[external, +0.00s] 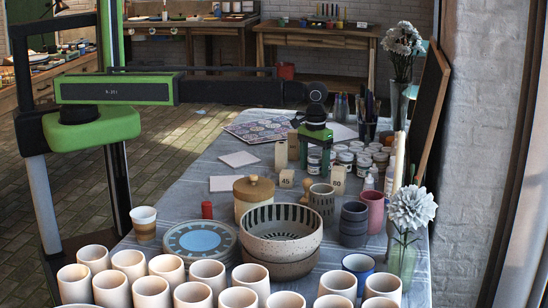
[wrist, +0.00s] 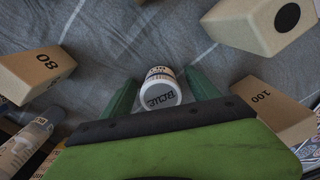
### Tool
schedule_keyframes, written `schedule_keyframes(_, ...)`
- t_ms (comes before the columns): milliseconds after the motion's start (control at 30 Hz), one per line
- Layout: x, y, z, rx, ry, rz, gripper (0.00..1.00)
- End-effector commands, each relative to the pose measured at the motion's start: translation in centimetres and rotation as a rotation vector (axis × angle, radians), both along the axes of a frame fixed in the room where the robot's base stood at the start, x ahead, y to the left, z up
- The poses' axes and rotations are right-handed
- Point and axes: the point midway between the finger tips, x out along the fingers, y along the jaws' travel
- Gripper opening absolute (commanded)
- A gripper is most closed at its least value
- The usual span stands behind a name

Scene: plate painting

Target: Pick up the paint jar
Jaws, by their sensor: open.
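The paint jar (wrist: 160,92), white with a lid and dark lettering, stands between the two green fingers of my gripper (wrist: 162,80) in the wrist view. The fingers are open, one on each side, with a small gap visible beside the jar. In the external view my gripper (external: 316,152) points down over the back of the table, beside a group of white-lidded paint jars (external: 345,158). I cannot tell there which jar lies between the fingers.
Numbered wooden blocks stand close by: one marked 80 (wrist: 38,75) at left and one marked 100 (wrist: 265,110) at right. A block with a black dot (wrist: 262,22) is at upper right. A bottle (wrist: 28,142) is at lower left. Grey cloth ahead is clear.

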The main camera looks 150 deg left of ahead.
Motion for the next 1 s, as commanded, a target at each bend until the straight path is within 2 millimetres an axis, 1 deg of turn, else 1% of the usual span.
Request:
schedule_keyframes(67, 0.0, 0.0, 0.2, 0.0, 0.0, 0.0, 0.69)
schedule_keyframes(500, 0.0, 0.0, 0.2, 0.0, 0.0, 0.0, 0.12)
schedule_keyframes(600, 0.0, 0.0, 0.2, 0.0, 0.0, 0.0, 0.0)
schedule_keyframes(867, 0.0, 0.0, 0.4, 0.0, 0.0, 0.0, 0.0)
schedule_keyframes(1000, 0.0, 0.0, 1.6, 0.0, 0.0, 0.0, 0.0)
